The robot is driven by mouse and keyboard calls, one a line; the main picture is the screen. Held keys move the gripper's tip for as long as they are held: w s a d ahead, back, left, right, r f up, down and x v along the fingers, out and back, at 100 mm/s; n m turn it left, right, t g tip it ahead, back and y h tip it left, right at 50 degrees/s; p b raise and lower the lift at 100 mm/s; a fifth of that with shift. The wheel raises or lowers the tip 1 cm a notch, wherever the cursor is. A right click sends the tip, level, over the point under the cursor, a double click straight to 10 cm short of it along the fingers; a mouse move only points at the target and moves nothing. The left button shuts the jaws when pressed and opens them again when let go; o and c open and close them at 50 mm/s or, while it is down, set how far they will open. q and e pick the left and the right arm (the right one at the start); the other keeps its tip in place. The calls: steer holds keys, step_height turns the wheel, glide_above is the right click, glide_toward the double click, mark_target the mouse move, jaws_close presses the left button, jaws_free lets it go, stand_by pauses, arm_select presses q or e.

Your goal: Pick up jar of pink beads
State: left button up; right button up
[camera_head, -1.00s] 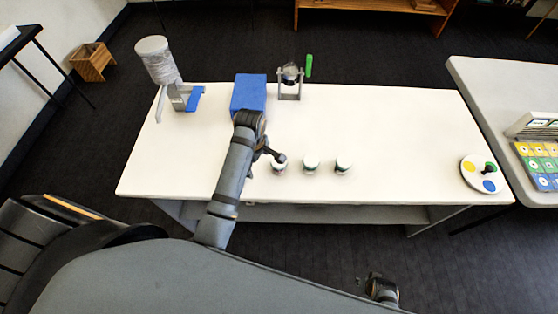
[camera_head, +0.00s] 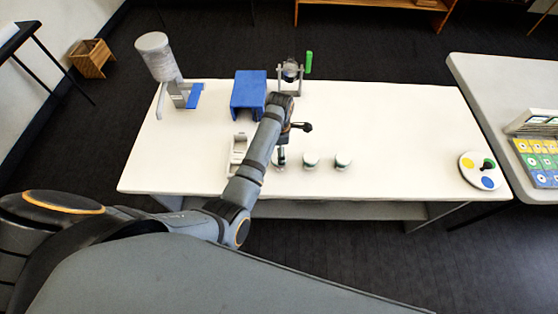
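Three small jars with pale lids stand in a row near the table's front edge: a left jar (camera_head: 280,166), a middle jar (camera_head: 311,161) and a right jar (camera_head: 343,161). Their bead colours are too small to tell, so I cannot say which holds pink beads. My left arm reaches over the table. My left gripper (camera_head: 281,151) seems to point down just above or at the left jar, partly covering it. Its fingers are too small and hidden to tell open from shut, or whether they touch the jar. My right gripper is not in view.
A blue box-like stand (camera_head: 248,92) and a small device with a green handle (camera_head: 309,63) are at the back. A white holder (camera_head: 238,150) lies left of the jars. A dispenser (camera_head: 158,60) stands at far left, a round palette (camera_head: 481,171) at right. Table right of the jars is clear.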

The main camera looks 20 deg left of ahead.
arm_select(q)
steer(key=shift+s+f, duration=0.15)
steer(key=shift+f, duration=0.2)
step_height(320, 180, down, 4)
steer(key=shift+s+d+f+p, duration=0.15)
steer(key=shift+f+p, duration=0.1)
steer(key=shift+p, duration=0.35)
steer(key=c, duration=1.3)
